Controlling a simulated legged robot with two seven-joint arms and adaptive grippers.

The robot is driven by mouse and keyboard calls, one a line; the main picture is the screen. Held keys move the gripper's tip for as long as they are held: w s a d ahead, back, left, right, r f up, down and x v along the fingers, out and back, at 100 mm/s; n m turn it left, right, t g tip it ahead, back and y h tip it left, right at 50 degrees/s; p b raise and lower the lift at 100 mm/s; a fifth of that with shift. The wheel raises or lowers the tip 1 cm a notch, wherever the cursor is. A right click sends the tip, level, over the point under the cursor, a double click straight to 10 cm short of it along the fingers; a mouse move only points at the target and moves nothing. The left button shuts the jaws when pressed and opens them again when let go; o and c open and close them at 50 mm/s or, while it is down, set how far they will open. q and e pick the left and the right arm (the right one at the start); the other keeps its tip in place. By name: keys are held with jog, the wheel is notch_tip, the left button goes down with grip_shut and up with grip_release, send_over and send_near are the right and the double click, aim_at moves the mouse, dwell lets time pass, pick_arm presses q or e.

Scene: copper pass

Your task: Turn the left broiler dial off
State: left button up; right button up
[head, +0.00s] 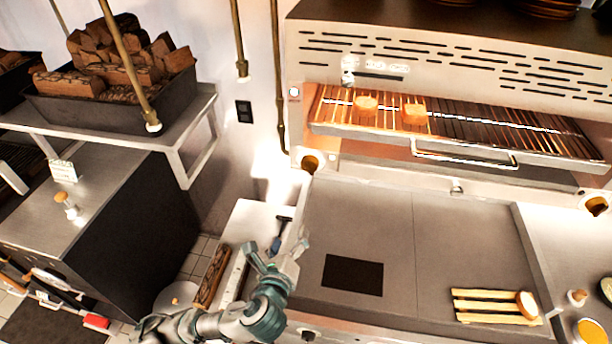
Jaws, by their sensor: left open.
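The broiler (440,60) is at the upper right, its rack glowing orange. A round brass knob (310,162) sits at the broiler's lower left corner; it looks like the left dial, but its marking and setting are too small to read. A similar brass knob (596,205) is at the far right. My left gripper (275,248) is open and empty, below and left of the left knob and apart from it. My right gripper is out of view.
Two pieces of bread (367,104) lie on the hot rack, which has a front handle (465,155). A flat griddle (450,240) lies below. A slatted board (495,307) is at its lower right. A log bin (110,110) stands on a left shelf.

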pick_arm(q)
notch_tip(320, 180, up, 5)
jog(key=m+t, duration=0.2)
jog(key=m, duration=0.5)
jog(key=p, duration=0.3)
send_near(307, 170)
jog(key=w, duration=0.3)
jog(key=w+d, duration=0.1)
jog(key=w, duration=0.5)
jog(key=shift+w+d+f, duration=0.15)
jog(key=shift+w+d, duration=0.2)
jog(key=shift+w, duration=0.05)
jog(key=shift+c, duration=1)
jog(key=c, duration=1)
